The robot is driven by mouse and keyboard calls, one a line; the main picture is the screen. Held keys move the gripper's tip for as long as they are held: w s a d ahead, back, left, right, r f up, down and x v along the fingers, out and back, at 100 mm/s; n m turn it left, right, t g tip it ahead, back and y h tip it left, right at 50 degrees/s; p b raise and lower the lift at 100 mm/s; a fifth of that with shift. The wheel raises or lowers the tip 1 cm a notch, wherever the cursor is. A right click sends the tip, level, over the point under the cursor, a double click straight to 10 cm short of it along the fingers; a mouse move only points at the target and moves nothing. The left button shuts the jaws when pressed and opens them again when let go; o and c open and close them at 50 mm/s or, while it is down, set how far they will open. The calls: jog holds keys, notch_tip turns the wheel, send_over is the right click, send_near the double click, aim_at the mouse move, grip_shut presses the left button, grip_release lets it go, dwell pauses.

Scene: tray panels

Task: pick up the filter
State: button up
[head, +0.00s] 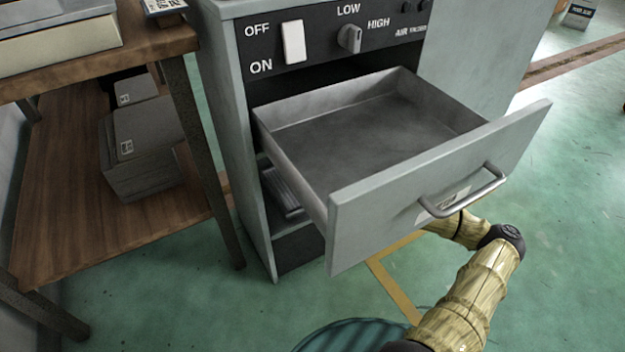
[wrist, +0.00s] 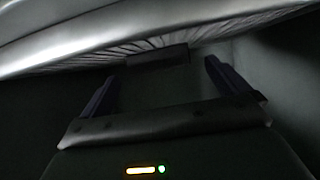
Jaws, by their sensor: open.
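A ridged grey piece (head: 283,190), possibly the filter, shows partly in the cabinet below the open drawer in the head view. The drawer hides the rest of it. In the wrist view, a pale pleated surface (wrist: 130,47) spans the top, with a dark block (wrist: 158,57) at its lower edge. It looks like the filter, but the view is dark. My gripper (wrist: 160,72) is open, its two fingers apart on either side of the dark block. I cannot tell whether they touch it. The drawer hides my gripper in the head view.
The pulled-out drawer (head: 365,145) is empty and hangs over my arm. Its front has a bar handle (head: 465,190). The panel above has a switch (head: 293,42) and a knob (head: 349,38). A wooden shelf (head: 100,215) with dark boxes stands left. Open floor lies right.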

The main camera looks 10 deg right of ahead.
jog(key=b+x, duration=0.2)
jog(key=x, duration=0.1)
jog(key=shift+w+f, duration=0.2)
jog(key=shift+f, duration=0.05)
jog(key=shift+w, duration=0.25)
jog(key=c, duration=1)
jog(key=shift+c, duration=0.2)
jog(key=shift+r, duration=0.1)
